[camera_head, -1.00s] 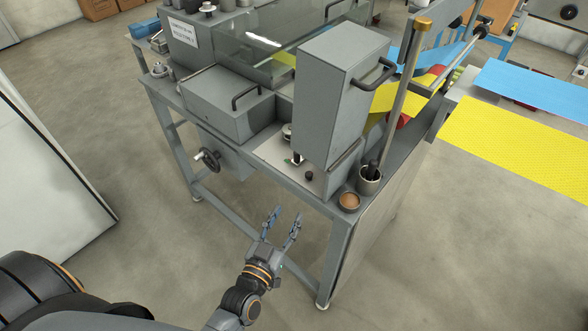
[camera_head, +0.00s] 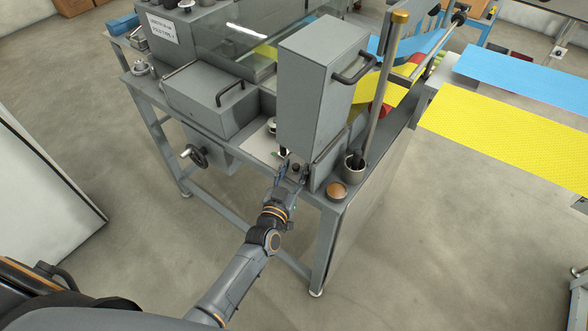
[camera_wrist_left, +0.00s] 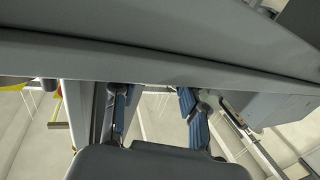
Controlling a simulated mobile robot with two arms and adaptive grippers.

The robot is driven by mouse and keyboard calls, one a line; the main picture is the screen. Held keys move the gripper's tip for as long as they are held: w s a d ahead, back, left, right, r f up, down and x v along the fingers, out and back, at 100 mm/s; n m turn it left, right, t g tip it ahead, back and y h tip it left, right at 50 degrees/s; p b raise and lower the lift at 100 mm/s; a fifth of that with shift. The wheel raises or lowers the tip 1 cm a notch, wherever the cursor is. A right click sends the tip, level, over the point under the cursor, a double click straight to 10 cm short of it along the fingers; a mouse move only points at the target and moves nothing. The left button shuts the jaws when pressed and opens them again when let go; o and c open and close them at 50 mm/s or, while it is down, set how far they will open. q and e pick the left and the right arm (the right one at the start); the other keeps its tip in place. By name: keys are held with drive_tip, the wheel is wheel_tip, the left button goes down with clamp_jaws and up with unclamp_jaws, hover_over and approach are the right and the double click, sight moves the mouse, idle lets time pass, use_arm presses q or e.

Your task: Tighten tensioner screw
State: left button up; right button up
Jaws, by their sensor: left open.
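My left gripper (camera_head: 292,172) is open at the front edge of the grey machine table, its two fingers pointing toward the machine. A small dark knob (camera_head: 296,167), which may be the tensioner screw, shows between the fingertips, below the tall grey box. I cannot tell whether the fingers touch it. In the left wrist view the open fingers (camera_wrist_left: 155,100) stand apart under a wide grey edge, and no screw can be made out there. My right gripper is not in view.
The tall grey box (camera_head: 315,85) with a black handle stands just above the gripper. A handwheel (camera_head: 196,156) is lower left. The floor in front is clear.

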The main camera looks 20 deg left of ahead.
use_arm(q)
drive_tip(key=shift+c, duration=0.3)
clamp_jaws()
drive_tip(key=shift+w+a+f+m+g+h+b, duration=0.1)
drive_tip(key=shift+a+m+g+h+b, duration=0.05)
drive_tip(key=shift+m+h+b, duration=0.8)
drive_tip(key=shift+a+m+g+h+b, duration=0.15)
drive_tip(key=shift+m+h+b, duration=0.5)
drive_tip(key=shift+h, duration=0.6)
drive_tip(key=m+g+h+b, duration=0.1)
drive_tip(key=h+b, duration=0.1)
drive_tip(key=shift+b, duration=0.35)
drive_tip(key=shift+m+h+b, duration=0.5)
drive_tip(key=shift+h, duration=0.1)
drive_tip(key=shift+r+g, duration=0.2)
drive_tip(key=shift+g, duration=0.1)
drive_tip(key=shift+o, duration=0.3)
unclamp_jaws()
